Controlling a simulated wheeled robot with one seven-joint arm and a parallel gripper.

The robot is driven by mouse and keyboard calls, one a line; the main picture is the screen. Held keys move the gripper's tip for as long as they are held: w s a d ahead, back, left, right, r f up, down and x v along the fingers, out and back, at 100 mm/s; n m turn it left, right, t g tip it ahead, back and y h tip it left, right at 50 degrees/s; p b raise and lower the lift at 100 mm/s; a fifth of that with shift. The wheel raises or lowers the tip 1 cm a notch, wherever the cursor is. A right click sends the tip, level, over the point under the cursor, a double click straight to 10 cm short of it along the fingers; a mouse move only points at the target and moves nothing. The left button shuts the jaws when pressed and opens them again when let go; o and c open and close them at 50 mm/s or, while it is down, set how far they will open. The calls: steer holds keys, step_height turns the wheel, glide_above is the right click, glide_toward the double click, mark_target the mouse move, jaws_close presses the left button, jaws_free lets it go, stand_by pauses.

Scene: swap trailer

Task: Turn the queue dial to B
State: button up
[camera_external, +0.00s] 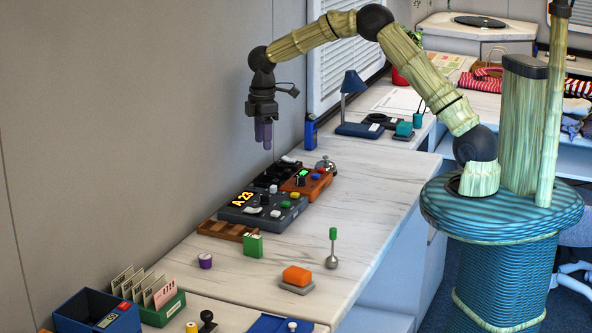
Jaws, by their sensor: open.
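A dark grey queue box (238,215) lies on the white counter with a lit amber display (243,199) reading "A 23". On its top are a black knob (265,199), a pale lever-like part (253,211) and small coloured buttons; which one is the dial, and where it points, is too small to tell. My gripper (263,138) hangs pointing down with purple fingers, open and empty. It is in the air above the devices and touches nothing.
An orange box (318,187) and a black device (270,178) adjoin the queue box, with a bell (325,165) behind. A wooden tray (222,231), green box (253,246) and green-topped lever (333,248) stand in front. The wall is close left; the counter's right side is clear.

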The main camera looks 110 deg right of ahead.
mark_target(264, 194)
step_height(264, 194, down, 16)
stand_by(0.5)
steer(key=c, duration=1)
